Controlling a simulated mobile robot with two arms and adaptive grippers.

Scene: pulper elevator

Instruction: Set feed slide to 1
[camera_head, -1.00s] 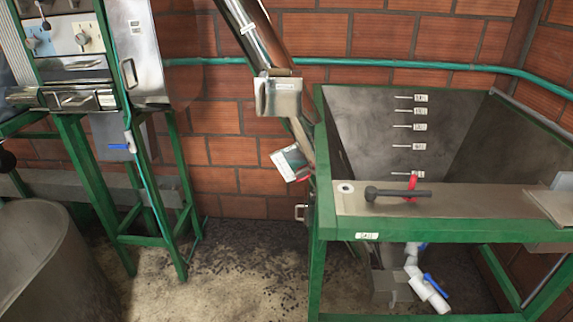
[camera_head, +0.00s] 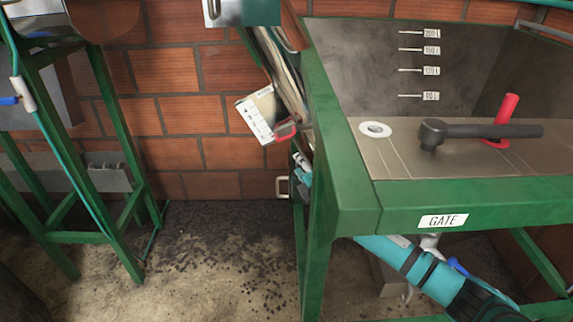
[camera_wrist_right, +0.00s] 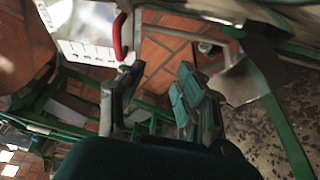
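A pale plate with scale marks (camera_head: 258,116) and a red handle (camera_head: 285,130) sits on the metal chute left of the hopper; I take it to be the feed slide. Its numbers are too small to read. In the right wrist view the marked plate (camera_wrist_right: 88,53) and red handle (camera_wrist_right: 120,36) are at upper left. My right gripper (camera_head: 301,168) is partly hidden behind the hopper frame, just below the red handle. In the wrist view its fingers (camera_wrist_right: 155,85) are apart with nothing between them; the handle is beyond the left fingertip. My left gripper is out of view.
The green hopper frame (camera_head: 345,195) carries a GATE label (camera_head: 443,221), and my right arm passes beneath it. A metal loop handle (camera_head: 283,187) is near my gripper. Open floor (camera_head: 215,250) lies left.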

